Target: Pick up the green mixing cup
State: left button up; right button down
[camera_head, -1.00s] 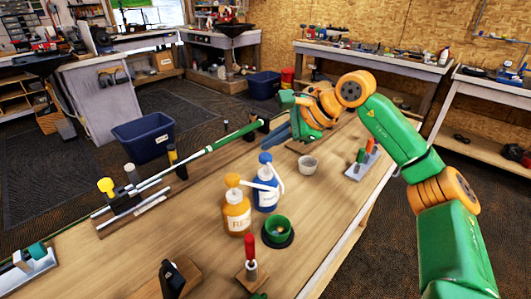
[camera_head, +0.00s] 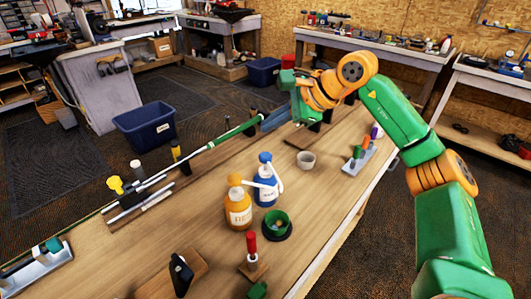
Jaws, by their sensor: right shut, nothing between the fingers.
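The green mixing cup (camera_head: 277,220) stands upright on a dark round base on the wooden bench, right of the two pump bottles. Something small and pale shows inside it. My right gripper (camera_head: 270,123) is far behind the cup, over the back of the bench by the golf club's green grip (camera_head: 236,131). Its grey-blue fingers are shut and look empty. The fingers overlap the grip's far end in the picture, and I cannot tell whether they touch it. My left gripper is not in view.
An orange bottle (camera_head: 238,206) and a blue-labelled bottle (camera_head: 265,185) stand just left of the cup. A red-handled tool (camera_head: 252,247) stands in front. A small grey cup (camera_head: 306,160) is behind. The bench's right front is clear.

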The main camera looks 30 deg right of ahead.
aim_at(277, 221)
jog(key=k+l, duration=1.15)
jog(key=k, duration=0.15)
